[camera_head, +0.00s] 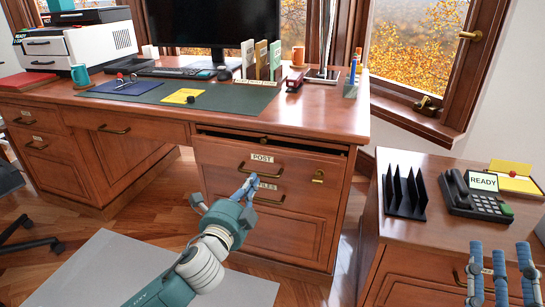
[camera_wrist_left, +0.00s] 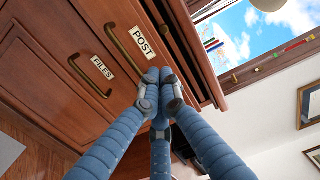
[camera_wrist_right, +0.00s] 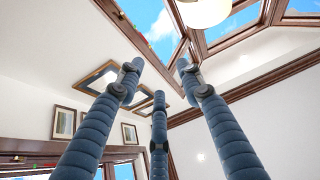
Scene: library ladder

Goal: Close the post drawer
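The post drawer (camera_head: 225,160), labelled POST, is the upper drawer of the desk's right pedestal. A dark gap shows above its front, which stands slightly forward, so it looks partly open. Its brass handle (camera_head: 262,172) also shows in the left wrist view (camera_wrist_left: 122,50). My left gripper (camera_head: 250,186) is in front of the pedestal, just below this handle, with its fingertips together and nothing visible between them. In the left wrist view the fingertips (camera_wrist_left: 160,78) overlap the drawer front; contact cannot be told. My right gripper (camera_head: 502,262) is open and empty at lower right.
The files drawer (camera_head: 287,225) is below. The desktop (camera_head: 320,118) bears a monitor, printer and stationery. A side cabinet (camera_head: 425,240) with a black file rack (camera_head: 404,190) and a phone (camera_head: 475,197) stands at right, near my right gripper. A grey mat (camera_head: 90,265) lies on the floor.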

